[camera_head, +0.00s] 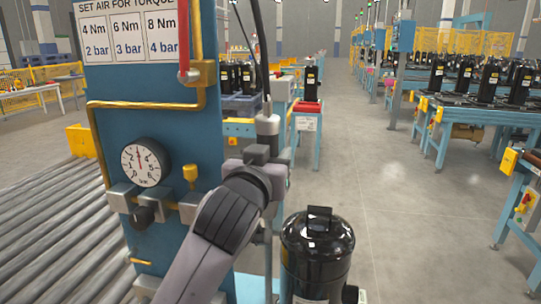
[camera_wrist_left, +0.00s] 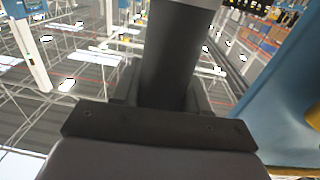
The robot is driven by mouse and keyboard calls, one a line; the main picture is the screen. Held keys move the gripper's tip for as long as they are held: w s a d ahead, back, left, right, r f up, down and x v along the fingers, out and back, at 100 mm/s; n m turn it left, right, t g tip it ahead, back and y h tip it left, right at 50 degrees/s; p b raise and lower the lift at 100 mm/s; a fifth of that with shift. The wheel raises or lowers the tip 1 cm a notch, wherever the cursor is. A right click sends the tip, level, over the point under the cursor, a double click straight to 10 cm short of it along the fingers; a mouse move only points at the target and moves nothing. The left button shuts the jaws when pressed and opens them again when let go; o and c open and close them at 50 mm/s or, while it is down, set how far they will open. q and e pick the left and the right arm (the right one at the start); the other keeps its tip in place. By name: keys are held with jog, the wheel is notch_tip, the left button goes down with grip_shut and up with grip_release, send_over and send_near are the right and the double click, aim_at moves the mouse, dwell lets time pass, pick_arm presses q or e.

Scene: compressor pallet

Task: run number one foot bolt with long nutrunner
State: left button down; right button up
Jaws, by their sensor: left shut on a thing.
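My left gripper (camera_head: 264,154) is shut on the upright long nutrunner (camera_head: 267,126), around its dark body. The nutrunner's dark cylinder also shows between the jaws in the left wrist view (camera_wrist_left: 178,65). A cable runs up from the tool's top, and a thin shaft shows below the gripper. The black compressor (camera_head: 317,252) stands just right of and below the gripper, in front of it at the bottom of the head view. Its feet and the number one foot bolt are out of sight. My right gripper is not in view.
A blue air panel (camera_head: 150,75) with a torque chart (camera_head: 128,28), a pressure gauge (camera_head: 145,165) and brass pipes stands close on the left. A roller conveyor (camera_head: 45,225) lies beyond it. Benches with black compressors (camera_head: 488,82) stand at right. The floor (camera_head: 400,215) between is clear.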

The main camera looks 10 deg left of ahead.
aim_at(271, 134)
pick_arm(q)
jog(key=shift+f+b, duration=0.35)
jog(key=shift+f, duration=0.35)
dwell(1.7)
jog(key=shift+r, duration=0.1)
jog(key=shift+r+p, duration=2.55)
jog(key=shift+r, duration=0.1)
